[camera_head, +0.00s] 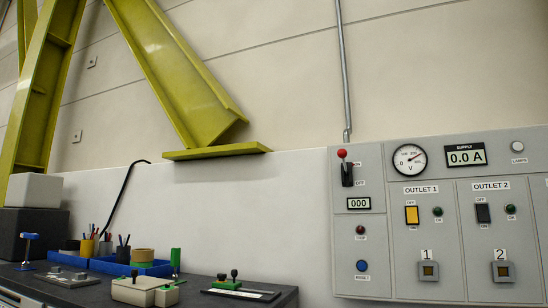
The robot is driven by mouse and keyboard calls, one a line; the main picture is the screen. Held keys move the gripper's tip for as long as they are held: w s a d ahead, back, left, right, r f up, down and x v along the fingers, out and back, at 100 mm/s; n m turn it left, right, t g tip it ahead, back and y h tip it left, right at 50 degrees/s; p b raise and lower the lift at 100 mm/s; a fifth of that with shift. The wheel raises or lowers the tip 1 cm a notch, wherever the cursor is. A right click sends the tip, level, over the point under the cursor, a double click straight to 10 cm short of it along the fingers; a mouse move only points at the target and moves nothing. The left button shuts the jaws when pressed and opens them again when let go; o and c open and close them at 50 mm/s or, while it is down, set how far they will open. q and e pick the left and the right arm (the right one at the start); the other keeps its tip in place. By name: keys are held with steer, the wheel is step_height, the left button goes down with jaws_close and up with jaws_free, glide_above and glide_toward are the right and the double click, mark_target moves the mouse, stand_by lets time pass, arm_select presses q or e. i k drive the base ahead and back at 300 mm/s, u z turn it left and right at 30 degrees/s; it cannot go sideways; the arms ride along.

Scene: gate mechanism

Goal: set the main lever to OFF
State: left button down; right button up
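The main lever (343,155) has a red ball knob and sits at the upper left of the grey control panel (400,284). Its knob points up, at the top of a black slotted base. A small label is beside the top of the base and an OFF label is lower, at its right. A counter (358,204) below the lever reads 000. Neither of my grippers is in view, and nothing touches the lever.
The panel also carries a voltage dial (409,160), a 0.0 A display (466,155), an orange switch (411,215) and a black switch (483,213). A dark bench (200,297) with tools stands at lower left. The space before the panel looks clear.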

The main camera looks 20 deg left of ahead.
mark_target(341, 153)
steer(key=u, duration=0.25)
steer(key=i, duration=0.85)
steer(key=z, duration=0.2)
